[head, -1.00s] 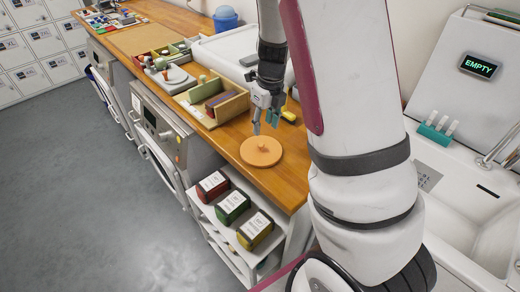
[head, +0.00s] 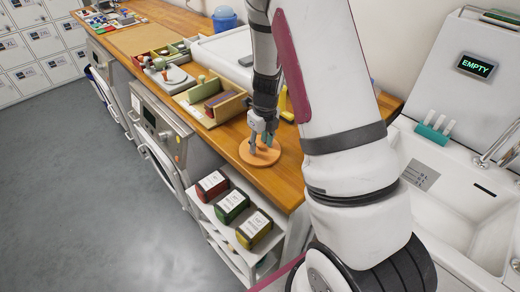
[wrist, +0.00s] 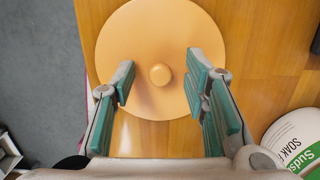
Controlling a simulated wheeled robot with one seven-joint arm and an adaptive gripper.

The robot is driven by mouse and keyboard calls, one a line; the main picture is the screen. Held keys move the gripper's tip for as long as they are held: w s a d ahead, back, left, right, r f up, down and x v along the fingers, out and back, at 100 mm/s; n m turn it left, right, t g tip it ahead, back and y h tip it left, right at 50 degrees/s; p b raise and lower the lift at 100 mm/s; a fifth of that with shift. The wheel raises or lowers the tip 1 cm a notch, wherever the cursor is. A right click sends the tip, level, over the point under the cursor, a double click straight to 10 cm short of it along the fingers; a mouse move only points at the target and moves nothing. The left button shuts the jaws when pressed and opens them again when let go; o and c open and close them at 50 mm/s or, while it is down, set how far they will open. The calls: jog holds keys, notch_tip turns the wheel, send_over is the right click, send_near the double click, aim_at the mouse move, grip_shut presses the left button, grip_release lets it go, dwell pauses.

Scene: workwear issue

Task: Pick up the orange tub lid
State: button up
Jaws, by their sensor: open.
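The orange tub lid (head: 259,157) is a flat round disc with a small round knob in its middle. It lies flat on the wooden counter near the front edge. In the wrist view the lid (wrist: 160,30) fills the upper middle, with its knob (wrist: 160,75) between the fingers. My gripper (head: 262,143) is over the lid, its fingertips low and close to the lid's top. The wrist view shows my gripper (wrist: 158,85) open, with green finger pads on either side of the knob and a gap on both sides.
A white tub with a green label (wrist: 295,145) stands to the right in the wrist view. A wooden box (head: 222,105) sits farther along the counter. Red, green and yellow containers (head: 233,207) stand on the shelf below. A white sink (head: 450,195) is on the right.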

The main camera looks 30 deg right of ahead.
grip_shut()
jog(key=shift+r, duration=0.15)
